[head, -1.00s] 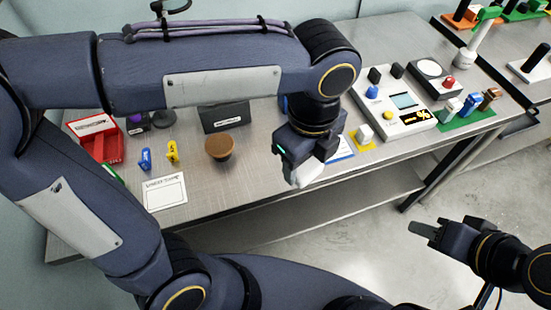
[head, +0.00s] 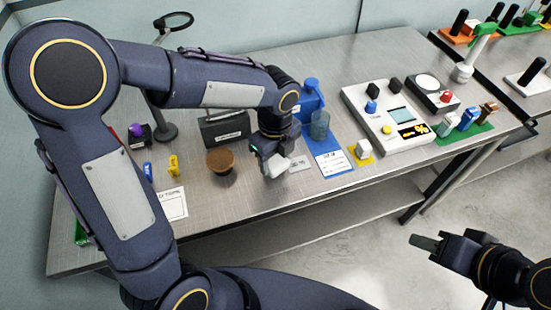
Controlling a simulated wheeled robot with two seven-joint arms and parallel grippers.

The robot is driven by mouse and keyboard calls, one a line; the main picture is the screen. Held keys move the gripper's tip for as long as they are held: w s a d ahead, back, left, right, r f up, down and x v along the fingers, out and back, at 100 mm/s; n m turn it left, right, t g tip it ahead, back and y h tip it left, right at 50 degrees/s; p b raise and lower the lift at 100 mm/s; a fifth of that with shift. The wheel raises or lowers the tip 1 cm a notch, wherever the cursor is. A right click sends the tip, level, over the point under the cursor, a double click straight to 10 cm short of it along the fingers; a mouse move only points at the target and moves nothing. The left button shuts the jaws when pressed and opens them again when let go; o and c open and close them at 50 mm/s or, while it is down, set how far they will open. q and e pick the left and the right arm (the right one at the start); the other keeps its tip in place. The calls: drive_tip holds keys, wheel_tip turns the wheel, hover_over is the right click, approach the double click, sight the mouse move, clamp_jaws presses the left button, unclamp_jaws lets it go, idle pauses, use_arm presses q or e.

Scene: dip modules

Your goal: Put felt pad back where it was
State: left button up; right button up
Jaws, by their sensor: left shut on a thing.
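My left gripper (head: 268,158) is shut on a whitish, rounded block (head: 277,167), which appears to be the felt pad. It is close above the table, near the front edge, just right of a brown round-topped object (head: 220,161). A small printed label (head: 300,163) lies on the table right beside the held pad. The gripper hides part of the pad, and I cannot tell whether the pad touches the table. My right gripper (head: 428,242) is over the floor at lower right, away from the table; the gap between its fingers is not clear.
A blue bottle (head: 311,98) and a clear blue-tinted cup (head: 319,125) stand behind a blue-and-white card (head: 331,160). A white cube (head: 363,149) is on a yellow pad. A dark box (head: 225,126) stands behind the brown object. A white instrument (head: 392,115) is further right.

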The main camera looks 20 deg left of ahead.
use_arm(q)
drive_tip(key=shift+f, duration=0.5)
drive_tip(key=shift+f, duration=0.1)
drive_tip(key=shift+f, duration=0.25)
drive_tip(key=o, duration=0.9)
drive_tip(key=shift+o, duration=0.2)
